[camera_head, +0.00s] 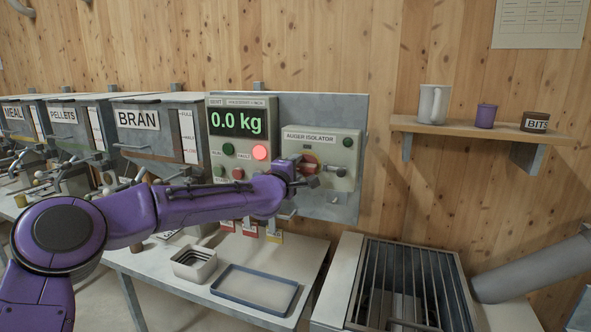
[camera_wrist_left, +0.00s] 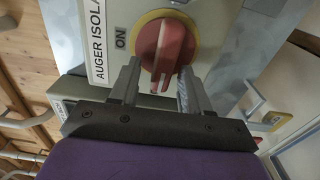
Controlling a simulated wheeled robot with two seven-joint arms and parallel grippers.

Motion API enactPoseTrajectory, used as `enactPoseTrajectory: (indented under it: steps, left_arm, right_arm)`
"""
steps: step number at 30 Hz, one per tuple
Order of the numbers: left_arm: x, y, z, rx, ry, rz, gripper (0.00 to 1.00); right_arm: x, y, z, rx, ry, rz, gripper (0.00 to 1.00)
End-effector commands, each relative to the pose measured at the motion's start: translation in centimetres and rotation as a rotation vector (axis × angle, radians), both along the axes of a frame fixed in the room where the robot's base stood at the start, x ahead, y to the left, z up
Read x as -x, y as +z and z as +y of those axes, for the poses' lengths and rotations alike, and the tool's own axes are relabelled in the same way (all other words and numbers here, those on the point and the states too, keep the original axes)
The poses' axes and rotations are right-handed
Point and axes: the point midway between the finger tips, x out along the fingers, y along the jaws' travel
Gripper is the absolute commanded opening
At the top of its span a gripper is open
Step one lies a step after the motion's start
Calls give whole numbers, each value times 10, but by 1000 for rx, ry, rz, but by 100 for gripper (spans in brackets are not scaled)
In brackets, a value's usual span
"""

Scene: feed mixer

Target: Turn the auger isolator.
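The auger isolator is a grey box (camera_head: 335,147) on the wall panel, with a red rotary knob on a yellow ring. In the wrist view the red knob (camera_wrist_left: 165,48) fills the top middle, its grip bar pointing toward my gripper, with "ON" printed beside it. My left gripper (camera_wrist_left: 160,72) is open, its two fingers on either side of the bar, with visible gaps. In the head view my left gripper (camera_head: 312,172) is at the box front and hides part of the knob. My right gripper is not in view.
A control box (camera_head: 238,125) reading 0.0 kg with lit red lamp stands left of the isolator. Bins, including BRAN (camera_head: 150,125), line the left wall. A blue-rimmed tray (camera_head: 255,305) lies on the bench below. A shelf (camera_head: 480,130) and barred hopper (camera_head: 415,270) are right.

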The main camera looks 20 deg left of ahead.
Motion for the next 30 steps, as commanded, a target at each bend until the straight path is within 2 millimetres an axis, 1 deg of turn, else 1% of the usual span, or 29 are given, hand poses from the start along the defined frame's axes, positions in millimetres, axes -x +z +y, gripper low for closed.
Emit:
enactPoseTrajectory:
  steps: [2, 5, 8, 12, 15, 18, 22, 30]
  left_arm:
    - [1, -1, 0, -1, -1, 1, 47]
    - [10, -2, 0, -1, -2, 0, 47]
    - [29, -4, 1, 0, -3, 0, 47]
    - [65, -3, 2, 1, -2, -2, 47]
    - [85, -3, 2, 1, -2, -2, 47]
    - [98, -2, 3, 1, -1, -1, 47]
    - [105, -1, 3, 1, -1, 1, 47]
    - [104, -1, 3, 1, 0, 1, 47]
  right_arm:
    - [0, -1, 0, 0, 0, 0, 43]
    - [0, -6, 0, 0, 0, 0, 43]
    - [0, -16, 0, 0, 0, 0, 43]
    - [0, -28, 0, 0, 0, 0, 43]
    - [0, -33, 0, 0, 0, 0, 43]
    - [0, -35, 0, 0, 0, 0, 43]
    - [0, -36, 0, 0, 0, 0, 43]
    - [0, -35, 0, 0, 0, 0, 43]
